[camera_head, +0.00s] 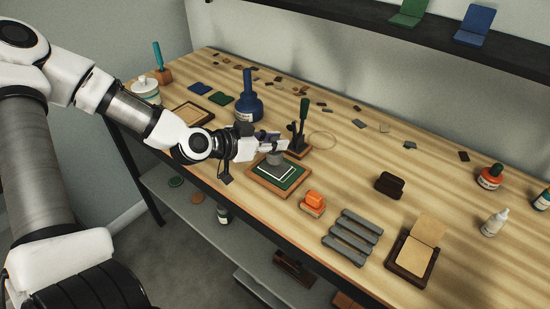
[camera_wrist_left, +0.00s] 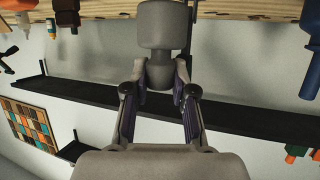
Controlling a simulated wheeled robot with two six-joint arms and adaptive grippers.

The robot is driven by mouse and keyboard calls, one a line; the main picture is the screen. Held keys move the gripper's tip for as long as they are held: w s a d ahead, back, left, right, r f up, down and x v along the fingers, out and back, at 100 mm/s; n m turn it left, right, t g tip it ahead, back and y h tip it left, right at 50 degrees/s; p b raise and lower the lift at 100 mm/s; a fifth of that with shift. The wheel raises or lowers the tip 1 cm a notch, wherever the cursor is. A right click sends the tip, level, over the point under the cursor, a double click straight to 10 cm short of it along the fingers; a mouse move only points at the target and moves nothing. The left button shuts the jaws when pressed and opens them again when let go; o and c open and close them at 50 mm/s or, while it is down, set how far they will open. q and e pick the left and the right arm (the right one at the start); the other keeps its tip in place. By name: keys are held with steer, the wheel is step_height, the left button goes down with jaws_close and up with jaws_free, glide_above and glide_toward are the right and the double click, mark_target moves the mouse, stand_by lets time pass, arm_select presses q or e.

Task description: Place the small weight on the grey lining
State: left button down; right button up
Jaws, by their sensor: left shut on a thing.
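My left gripper (camera_head: 274,143) is shut on the knob of the small grey weight (camera_head: 275,158). In the left wrist view, the weight (camera_wrist_left: 163,27) shows between the two fingers (camera_wrist_left: 160,88). The weight is upright over the grey lining (camera_head: 268,174), which lies inside a white border on a green, wood-framed board (camera_head: 254,178). The weight hides part of the lining. I cannot tell whether its base touches the lining. My right gripper is not in view.
A blue bottle (camera_head: 248,100) is behind the left arm. An orange block (camera_head: 314,199) and a grey slatted rack (camera_head: 352,237) lie to the right. The table's front edge is close to the board.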

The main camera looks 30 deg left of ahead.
arm_select(q)
steer(key=shift+w+a+f, duration=0.2)
steer(key=shift+w+a, duration=0.05)
steer(key=shift+w, duration=0.2)
steer(key=shift+w+a+f, duration=0.15)
steer(key=shift+w+a, duration=0.05)
steer(key=shift+w, duration=0.2)
steer(key=f, duration=0.1)
steer(key=f+b, duration=0.1)
steer(key=shift+s+f, duration=0.2)
steer(key=shift+f, duration=0.15)
steer(key=shift+w+f, duration=0.1)
steer(key=c, duration=1)
jaws_free()
steer(key=shift+o, duration=0.2)
